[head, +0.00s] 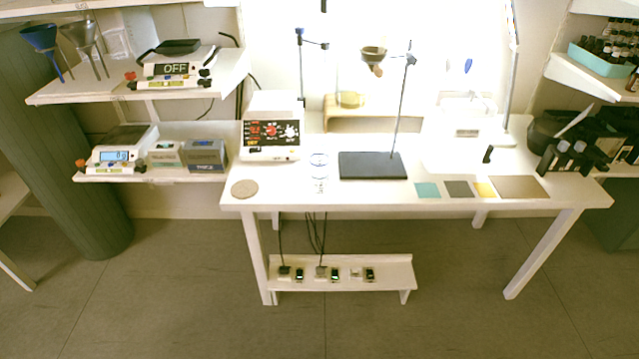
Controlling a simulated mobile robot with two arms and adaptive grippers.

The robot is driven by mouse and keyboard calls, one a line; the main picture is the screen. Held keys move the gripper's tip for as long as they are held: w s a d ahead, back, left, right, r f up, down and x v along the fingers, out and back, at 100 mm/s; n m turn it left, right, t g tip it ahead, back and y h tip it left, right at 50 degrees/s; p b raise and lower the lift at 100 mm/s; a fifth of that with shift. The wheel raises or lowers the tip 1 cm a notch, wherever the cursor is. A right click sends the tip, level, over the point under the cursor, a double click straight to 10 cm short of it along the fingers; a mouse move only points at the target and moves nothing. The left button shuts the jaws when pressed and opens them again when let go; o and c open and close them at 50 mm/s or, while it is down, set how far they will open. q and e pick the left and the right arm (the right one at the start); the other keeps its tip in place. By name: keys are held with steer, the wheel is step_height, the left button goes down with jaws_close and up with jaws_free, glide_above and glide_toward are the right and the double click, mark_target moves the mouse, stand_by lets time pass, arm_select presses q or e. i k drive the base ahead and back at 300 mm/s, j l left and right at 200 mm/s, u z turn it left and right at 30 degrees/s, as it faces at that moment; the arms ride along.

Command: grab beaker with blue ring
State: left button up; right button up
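A small clear glass vessel (319,159) with a faint blue ring near its top stands on the white table (330,198). It is between the white control box and the dark stand base. A smaller clear piece (319,185) is just in front of it; its shape is too small to tell. Neither of my grippers is in view.
The white control box (272,128) stands left of the glass, and a stand with a dark base (372,166) stands right. A round tan disc (244,188) lies at the front left corner. Flat coloured squares (428,190) lie at the front right. Scales (120,157) sit on the left shelf.

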mark_target(320, 142)
steer(key=i+l+u, duration=0.3)
steer(key=i+l, duration=0.15)
steer(key=l, duration=0.2)
steer(key=i+l+u, duration=0.15)
steer(key=l, duration=0.25)
steer(key=i+l+u, duration=0.15)
steer(key=i+l, duration=0.1)
steer(key=l, duration=0.1)
